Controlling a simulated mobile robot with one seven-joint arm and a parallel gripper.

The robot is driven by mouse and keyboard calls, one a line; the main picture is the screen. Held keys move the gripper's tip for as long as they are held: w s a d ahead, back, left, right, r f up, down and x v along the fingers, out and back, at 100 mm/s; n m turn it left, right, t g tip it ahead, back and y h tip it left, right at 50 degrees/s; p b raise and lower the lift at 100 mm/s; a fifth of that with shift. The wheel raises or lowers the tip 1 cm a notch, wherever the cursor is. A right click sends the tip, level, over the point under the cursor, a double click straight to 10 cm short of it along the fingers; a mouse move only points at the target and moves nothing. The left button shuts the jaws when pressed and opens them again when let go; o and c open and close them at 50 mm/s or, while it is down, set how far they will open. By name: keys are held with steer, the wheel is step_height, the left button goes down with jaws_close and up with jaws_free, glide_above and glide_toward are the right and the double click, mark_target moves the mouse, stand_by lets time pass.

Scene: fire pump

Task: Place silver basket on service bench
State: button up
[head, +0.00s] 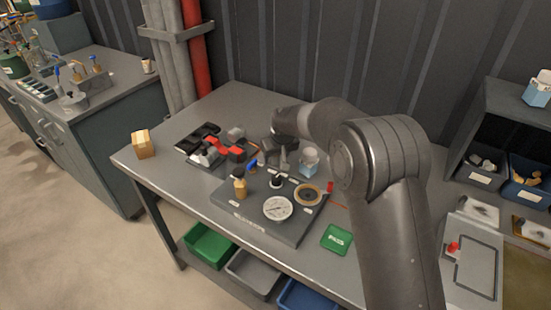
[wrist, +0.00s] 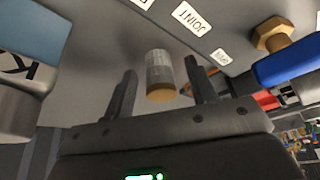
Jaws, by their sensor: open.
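A small silver cylinder with a mesh-like side and a gold-coloured end, which looks like the silver basket (wrist: 159,68), shows in the wrist view. It appears between the two fingers of my gripper (wrist: 161,82), with a visible gap on each side. The fingers are apart and not closed on it. In the head view my gripper (head: 284,152) is low over the back of a dark labelled board (head: 262,222) on the grey bench (head: 180,188). The basket cannot be made out clearly there. Which bench is the service bench is not labelled in view.
The board carries a brass fitting (head: 239,186), a round pale disc (head: 277,208) and a gold ring (head: 307,195). A light-blue container (head: 309,160) stands close right of my gripper. Red and black parts lie left. A green mat (head: 337,239) lies front right. The bench's left front is clear.

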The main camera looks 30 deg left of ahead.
steer(key=shift+c, duration=0.5)
steer(key=c, duration=1)
step_height(320, 180, up, 10)
steer(key=shift+f, duration=0.1)
steer(key=shift+w+d+r, duration=0.2)
steer(key=shift+w+d, duration=0.05)
steer(key=shift+w, duration=0.1)
steer(key=w+d+r+m+t+h, duration=0.1)
steer(key=w+d+m, duration=0.1)
steer(key=w+d, duration=0.65)
steer(key=w+d+r+m, duration=0.15)
steer(key=w+d, duration=0.45)
steer(key=d, duration=0.6)
steer(key=d+f+m+h, duration=0.1)
steer(key=d+f+m, duration=0.1)
steer(key=d, duration=0.9)
steer(key=d+f+m, duration=0.2)
steer(key=d+m, duration=0.1)
steer(key=d, duration=0.8)
steer(key=d+f+m+t+h, duration=0.1)
steer(key=d+f+m, duration=0.1)
steer(key=d, duration=1)
steer(key=shift+w+f+h, duration=0.3)
steer(key=shift+f, duration=0.2)
